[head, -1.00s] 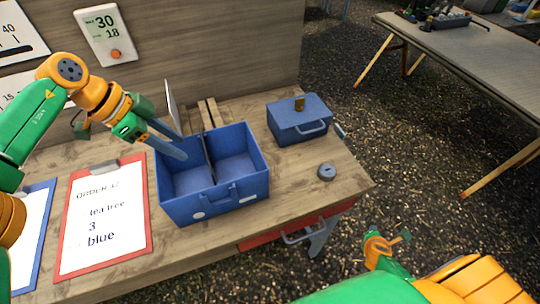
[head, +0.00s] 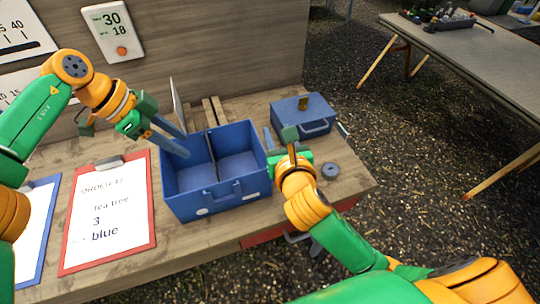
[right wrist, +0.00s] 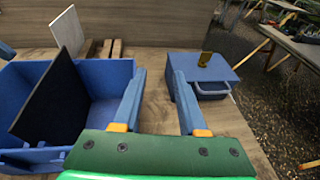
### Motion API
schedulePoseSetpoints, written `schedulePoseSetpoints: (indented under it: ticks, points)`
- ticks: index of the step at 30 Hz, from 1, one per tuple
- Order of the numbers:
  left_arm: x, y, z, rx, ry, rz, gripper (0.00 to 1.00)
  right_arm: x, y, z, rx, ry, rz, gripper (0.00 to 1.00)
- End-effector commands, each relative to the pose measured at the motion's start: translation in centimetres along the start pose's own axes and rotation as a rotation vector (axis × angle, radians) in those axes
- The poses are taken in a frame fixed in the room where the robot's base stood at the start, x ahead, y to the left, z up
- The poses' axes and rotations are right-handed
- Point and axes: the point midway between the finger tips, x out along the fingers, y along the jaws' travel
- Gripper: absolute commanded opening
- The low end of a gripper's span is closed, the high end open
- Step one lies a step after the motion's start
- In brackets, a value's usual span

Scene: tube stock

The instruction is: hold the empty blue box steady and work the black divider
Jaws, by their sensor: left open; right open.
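The open blue box (head: 218,203) stands on the wooden bench with its inside bare. The black divider (head: 211,158) stands upright across it, splitting it in two; it also shows in the right wrist view (right wrist: 52,102). My left gripper (head: 186,147) is open, its fingers reaching over the box's back left corner. Whether they touch the wall I cannot tell. My right gripper (head: 291,140) is open and empty, just right of the box. In the right wrist view its fingers (right wrist: 156,75) are apart, with bench between them and the box to their left.
A grey round piece (head: 330,171) lies at the bench's right. A red clipboard (head: 151,215) lies left of the box. A thin upright panel (head: 177,102) and wooden slats (head: 213,111) are behind it.

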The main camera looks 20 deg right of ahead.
Motion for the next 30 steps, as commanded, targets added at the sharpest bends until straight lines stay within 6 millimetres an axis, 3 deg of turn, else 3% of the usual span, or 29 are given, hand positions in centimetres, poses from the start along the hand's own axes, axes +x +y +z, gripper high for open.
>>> schedulePoseSetpoints:
  ticks: [3,6,16,26,30]
  points:
    - [0.0,0.0,0.0,0.0,0.0,0.0,0.5,-2.1,2.1,-2.8,-0.035,0.086,0.121,0.41]
    - [0.0,0.0,0.0,0.0,0.0,0.0,0.5,-2.4,2.7,-3.8,-0.044,0.117,0.157,0.41]
    - [0.0,0.0,0.0,0.0,0.0,0.0,0.5,3.2,3.7,-4.5,-0.043,0.12,0.16,0.41]
    - [0.0,0.0,0.0,0.0,0.0,0.0,0.5,4.2,3.8,-4.7,-0.043,0.119,0.16,0.41]
    - [0.0,0.0,0.0,0.0,0.0,0.0,0.5,4.2,3.8,-4.7,-0.043,0.119,0.16,0.09]
